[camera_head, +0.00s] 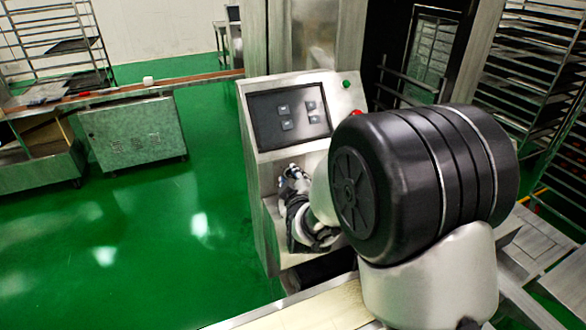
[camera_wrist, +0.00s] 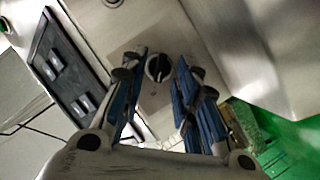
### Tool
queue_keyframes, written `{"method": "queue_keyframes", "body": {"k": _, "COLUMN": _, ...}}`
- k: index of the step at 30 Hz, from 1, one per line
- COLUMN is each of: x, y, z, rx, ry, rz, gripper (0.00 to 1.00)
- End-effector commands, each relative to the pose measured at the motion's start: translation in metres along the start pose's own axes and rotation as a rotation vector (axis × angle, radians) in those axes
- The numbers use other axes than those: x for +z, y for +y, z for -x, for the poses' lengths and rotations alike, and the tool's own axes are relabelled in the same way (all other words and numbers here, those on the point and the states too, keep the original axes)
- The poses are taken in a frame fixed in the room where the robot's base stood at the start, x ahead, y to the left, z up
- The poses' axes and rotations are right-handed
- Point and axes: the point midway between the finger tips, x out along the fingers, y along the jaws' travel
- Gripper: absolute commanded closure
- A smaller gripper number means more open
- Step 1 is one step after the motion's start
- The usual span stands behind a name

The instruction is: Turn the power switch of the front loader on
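The power switch, a black rotary knob (camera_wrist: 159,68) on a metal plate, shows in the wrist view between and just beyond my fingertips. My gripper (camera_wrist: 158,80) is open, one blue-padded finger on each side of the knob, with gaps showing. I cannot tell how far the fingertips are from the panel. In the head view my gripper (camera_head: 292,180) is at the front face of the metal console (camera_head: 262,200), below its screen. The knob is hidden there by my gripper and arm.
The console carries a dark screen (camera_head: 290,115), a green button (camera_head: 346,84) and a red button (camera_head: 357,113). Rack shelving (camera_head: 530,60) stands at the right. A metal cabinet (camera_head: 135,132) and conveyor (camera_head: 150,87) are at the left. The green floor (camera_head: 150,230) is open at left.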

Motion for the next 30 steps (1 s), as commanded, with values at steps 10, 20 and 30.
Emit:
{"method": "queue_keyframes", "body": {"k": 10, "x": 0.0006, "y": -0.0038, "z": 0.0014, "rx": 0.0, "ry": 0.0, "rz": 0.0, "gripper": 0.72}}
{"method": "queue_keyframes", "body": {"k": 20, "x": 0.0007, "y": -0.0036, "z": 0.0013, "rx": 0.0, "ry": 0.0, "rz": 0.0, "gripper": 0.87}}
{"method": "queue_keyframes", "body": {"k": 30, "x": 0.0006, "y": -0.0035, "z": 0.0013, "rx": 0.0, "ry": 0.0, "rz": 0.0, "gripper": 1.0}}
